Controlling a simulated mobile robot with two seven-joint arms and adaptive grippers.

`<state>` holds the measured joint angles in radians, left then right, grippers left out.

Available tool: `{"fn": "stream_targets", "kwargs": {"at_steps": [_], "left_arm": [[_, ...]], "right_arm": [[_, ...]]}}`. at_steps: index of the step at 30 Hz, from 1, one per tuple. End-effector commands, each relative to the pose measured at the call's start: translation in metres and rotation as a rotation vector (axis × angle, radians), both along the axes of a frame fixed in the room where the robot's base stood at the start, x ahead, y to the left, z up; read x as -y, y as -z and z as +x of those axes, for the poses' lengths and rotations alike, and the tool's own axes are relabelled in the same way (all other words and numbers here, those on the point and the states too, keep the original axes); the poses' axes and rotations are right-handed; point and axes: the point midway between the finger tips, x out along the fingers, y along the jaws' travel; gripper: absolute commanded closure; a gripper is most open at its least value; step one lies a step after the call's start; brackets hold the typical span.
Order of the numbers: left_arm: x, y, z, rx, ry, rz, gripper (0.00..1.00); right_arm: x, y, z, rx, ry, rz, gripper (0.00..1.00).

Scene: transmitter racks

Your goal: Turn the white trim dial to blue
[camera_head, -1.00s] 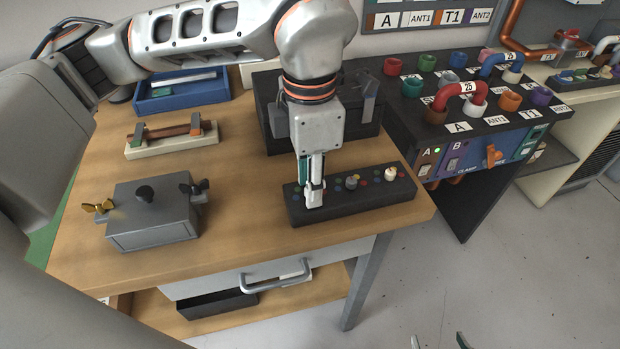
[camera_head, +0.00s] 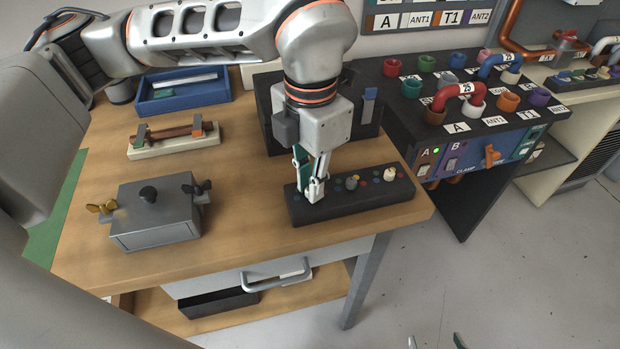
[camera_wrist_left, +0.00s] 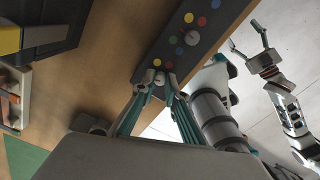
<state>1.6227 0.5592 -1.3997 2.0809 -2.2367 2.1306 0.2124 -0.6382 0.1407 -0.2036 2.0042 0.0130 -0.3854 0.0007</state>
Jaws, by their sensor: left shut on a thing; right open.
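The dark trim box (camera_head: 368,201) lies along the bench's right front edge, with dials ringed by coloured dots. My left gripper (camera_head: 315,192) points down at its left end, shut on the left-hand dial. In the left wrist view this dial (camera_wrist_left: 158,78) looks pale between the fingertips; its pointer and exact colour are unclear. A grey middle dial (camera_head: 351,182) and a cream right-hand dial (camera_head: 389,174) stand free. My right gripper (camera_wrist_left: 246,34) is open and empty, away from the bench; its tips also show at the bottom of the head view (camera_head: 435,342).
A grey lidded box (camera_head: 155,235) with wing nuts stands on the left of the bench. Behind it are a pale block with a bar (camera_head: 172,153) and a blue tray (camera_head: 160,105). A dark case stands behind my left gripper. A patch-panel rack (camera_head: 480,135) is at right.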

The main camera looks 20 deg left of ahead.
Motion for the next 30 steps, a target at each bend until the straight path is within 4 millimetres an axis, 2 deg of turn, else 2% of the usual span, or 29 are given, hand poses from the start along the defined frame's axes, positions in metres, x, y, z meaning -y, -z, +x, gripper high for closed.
{"fn": "stream_targets", "kwargs": {"at_steps": [30], "left_arm": [[0.0001,-0.0011,0.0009,0.002,-0.937,-0.002,1.0]], "right_arm": [[-0.0003,0.0012,-0.0012,-0.004,-0.001,0.001,0.35]]}}
